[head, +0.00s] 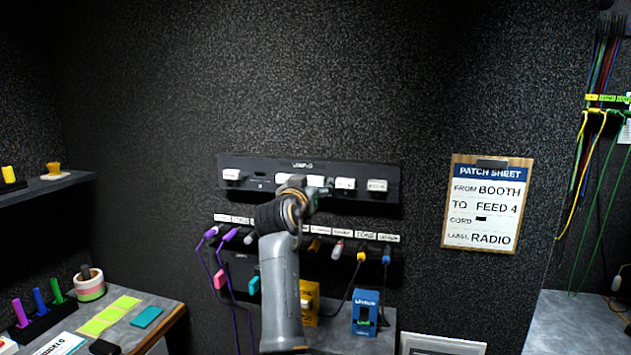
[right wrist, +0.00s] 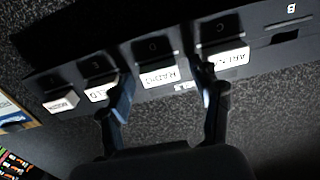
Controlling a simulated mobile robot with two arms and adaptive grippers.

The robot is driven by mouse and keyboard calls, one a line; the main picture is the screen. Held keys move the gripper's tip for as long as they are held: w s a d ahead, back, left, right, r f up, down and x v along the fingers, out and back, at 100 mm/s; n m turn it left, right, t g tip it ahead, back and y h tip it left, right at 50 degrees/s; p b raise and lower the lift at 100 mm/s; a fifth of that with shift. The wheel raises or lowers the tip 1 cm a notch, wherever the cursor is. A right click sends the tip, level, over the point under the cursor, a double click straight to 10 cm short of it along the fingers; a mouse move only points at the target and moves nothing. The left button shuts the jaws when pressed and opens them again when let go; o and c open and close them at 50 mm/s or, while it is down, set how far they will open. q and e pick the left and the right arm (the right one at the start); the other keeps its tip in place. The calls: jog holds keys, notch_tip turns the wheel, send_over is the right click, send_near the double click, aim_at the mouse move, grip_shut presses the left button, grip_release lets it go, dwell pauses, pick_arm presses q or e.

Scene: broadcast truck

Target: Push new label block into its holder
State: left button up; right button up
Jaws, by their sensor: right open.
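The label block reading RADIO (right wrist: 159,76) sits at a holder in the black label rack (head: 228,163), in line with its neighbours. It also shows as a white face in the head view (head: 317,181). I cannot tell how deep it sits. My right gripper (right wrist: 165,92) is open, one finger on each side of the RADIO block. The left finger overlaps the edge of the block beside it, and the right finger overlaps the ARENA block (right wrist: 228,59). Whether the fingers touch anything is unclear. In the head view the right gripper (head: 306,195) partly covers the rack's middle.
The holder marked B (right wrist: 285,35) shows a dark opening. Below the rack runs a labelled patch row (head: 385,238) with purple, yellow and blue plugs. A patch sheet (head: 487,203) reading BOOTH, FEED 4 and RADIO hangs at right. A desk (head: 155,310) stands at lower left.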

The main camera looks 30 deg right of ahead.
grip_shut()
dwell(0.3)
jog(key=shift+a, duration=0.1)
jog(key=shift+s+a+f, duration=0.1)
jog(key=shift+s+a, duration=0.05)
jog(key=shift+b+v, duration=0.35)
jog(key=shift+v, duration=2.4)
jog(key=shift+s, duration=0.1)
jog(key=shift+v, duration=1.45)
